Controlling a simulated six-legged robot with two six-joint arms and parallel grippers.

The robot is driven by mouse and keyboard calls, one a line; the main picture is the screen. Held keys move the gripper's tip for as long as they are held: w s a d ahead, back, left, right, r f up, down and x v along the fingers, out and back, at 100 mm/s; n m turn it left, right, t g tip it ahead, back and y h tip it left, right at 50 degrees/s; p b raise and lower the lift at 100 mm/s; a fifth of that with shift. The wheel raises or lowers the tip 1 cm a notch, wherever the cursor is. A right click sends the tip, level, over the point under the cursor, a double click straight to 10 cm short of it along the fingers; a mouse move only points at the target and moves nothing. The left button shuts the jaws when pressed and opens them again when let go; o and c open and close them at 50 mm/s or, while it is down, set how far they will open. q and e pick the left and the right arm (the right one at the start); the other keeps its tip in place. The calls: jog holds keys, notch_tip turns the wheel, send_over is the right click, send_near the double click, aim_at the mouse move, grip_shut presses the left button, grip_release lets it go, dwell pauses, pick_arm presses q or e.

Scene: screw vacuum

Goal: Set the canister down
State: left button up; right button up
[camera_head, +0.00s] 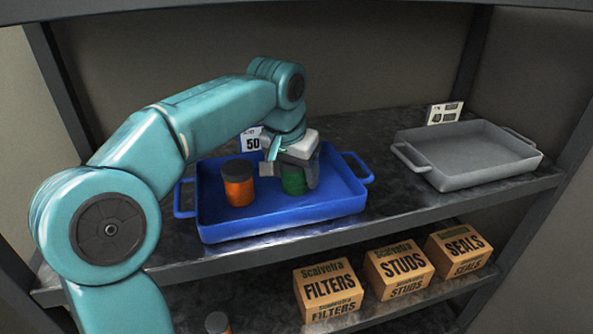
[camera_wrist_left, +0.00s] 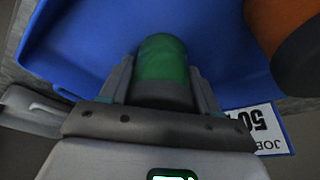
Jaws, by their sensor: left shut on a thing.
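A green canister (camera_head: 293,182) is in my left gripper (camera_head: 290,178), which is shut on it over the blue tray (camera_head: 270,228). In the left wrist view the green canister (camera_wrist_left: 163,62) sits between the two fingers of my left gripper (camera_wrist_left: 160,85). An orange canister with a dark lid (camera_head: 238,186) stands in the blue tray, left of the green one. It also shows at the upper right of the left wrist view (camera_wrist_left: 275,25). I cannot tell whether the green canister touches the tray floor. My right gripper is out of view.
A grey empty tray (camera_head: 475,178) is on the right of the same metal shelf. A card reading 50 (camera_head: 250,142) stands behind the blue tray. Boxes marked filters (camera_head: 328,288), studs (camera_head: 398,268) and seals (camera_head: 458,248) sit on the lower shelf, with another dark-lidded canister (camera_head: 217,323).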

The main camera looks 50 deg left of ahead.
aim_at(288, 168)
pick_arm(q)
jog(key=o, duration=0.9)
jog(key=shift+r+p, duration=0.25)
jog(key=shift+p, duration=0.05)
jog(key=p+v, duration=0.1)
jog(key=v, duration=0.4)
jog(key=shift+s+d+f+b, duration=0.2)
jog(key=shift+s+b, duration=0.2)
jog(key=shift+s, duration=0.2)
jog(key=shift+s+d+f+b, duration=0.2)
jog(key=shift+s+b, duration=0.15)
jog(key=shift+s, duration=0.2)
jog(key=s+d, duration=0.1)
jog(key=s, duration=0.1)
jog(key=s+b, duration=0.1)
jog(key=s, duration=0.2)
jog(key=s+d, duration=0.1)
jog(key=s, duration=0.2)
jog(key=shift+s+d+r, duration=0.1)
jog(key=shift+d+r, duration=0.1)
jog(key=shift+d, duration=0.15)
jog(key=shift+s+d, duration=0.1)
jog(key=shift+s, duration=0.45)
